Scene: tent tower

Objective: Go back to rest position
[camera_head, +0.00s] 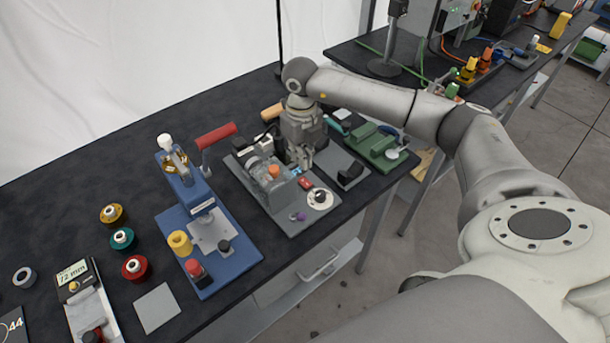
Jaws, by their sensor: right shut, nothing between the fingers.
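My right arm comes in from the right and reaches across the black table (110,178). My right gripper (301,164) points down over the grey device (280,190) in the middle of the table, close to its orange knob. It is shut, with nothing seen between its fingers. From this view I cannot tell whether the fingertips touch the device. My left gripper is not in view. The arm and gripper hide part of the table behind the grey device.
A blue press with a red handle (215,135) stands left of the grey device. Yellow, teal and red round pieces (135,268) lie further left. A green tool (377,147) lies right of the gripper. A second table (345,52) stands behind. A white curtain (120,70) hangs at the back.

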